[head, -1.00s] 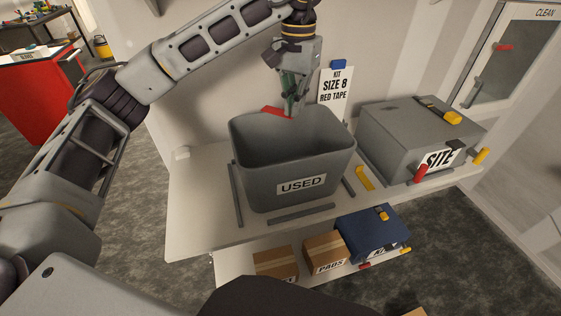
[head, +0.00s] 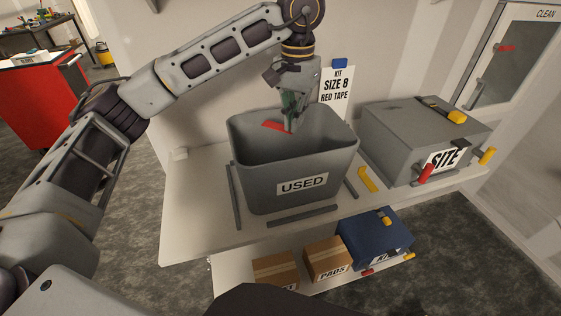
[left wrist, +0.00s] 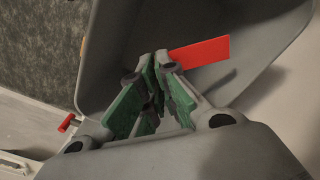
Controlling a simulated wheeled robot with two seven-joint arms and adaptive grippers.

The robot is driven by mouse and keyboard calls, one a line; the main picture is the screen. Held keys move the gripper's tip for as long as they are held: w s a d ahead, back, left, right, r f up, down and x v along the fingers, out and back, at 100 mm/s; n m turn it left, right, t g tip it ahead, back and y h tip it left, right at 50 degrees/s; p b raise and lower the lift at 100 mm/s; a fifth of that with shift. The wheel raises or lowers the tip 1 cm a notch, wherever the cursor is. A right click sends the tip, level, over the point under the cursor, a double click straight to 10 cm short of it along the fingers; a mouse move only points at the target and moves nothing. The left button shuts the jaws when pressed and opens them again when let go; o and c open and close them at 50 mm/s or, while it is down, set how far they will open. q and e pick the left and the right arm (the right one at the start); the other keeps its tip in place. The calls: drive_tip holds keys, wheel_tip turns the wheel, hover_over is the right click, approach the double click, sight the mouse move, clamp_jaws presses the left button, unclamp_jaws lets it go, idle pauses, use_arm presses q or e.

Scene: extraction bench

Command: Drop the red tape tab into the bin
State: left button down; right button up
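The red tape tab (head: 273,126) is a flat red strip. It sticks out to one side of my left gripper (head: 290,130), which is shut on it. The tab and fingertips are over the open top of the grey bin (head: 262,185) labelled USED, at about the level of its rim or a little below it. In the left wrist view the tab (left wrist: 200,53) shows beside the closed green-padded fingers (left wrist: 158,62), with the bin's inner walls (left wrist: 125,40) around them. My right gripper is not in view.
The bin stands on a pale bench (head: 195,225) between low grey strips. A grey SITE case (head: 410,140) is at its right, with a yellow piece (head: 367,180) between them. A KIT SIZE 8 RED TAPE sign (head: 337,95) stands behind. Boxes (head: 326,258) sit on a lower shelf.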

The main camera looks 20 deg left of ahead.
use_arm(q)
drive_tip(key=c, duration=1.6)
unclamp_jaws()
drive_tip(key=shift+o, duration=0.2)
drive_tip(key=shift+r, duration=3.7)
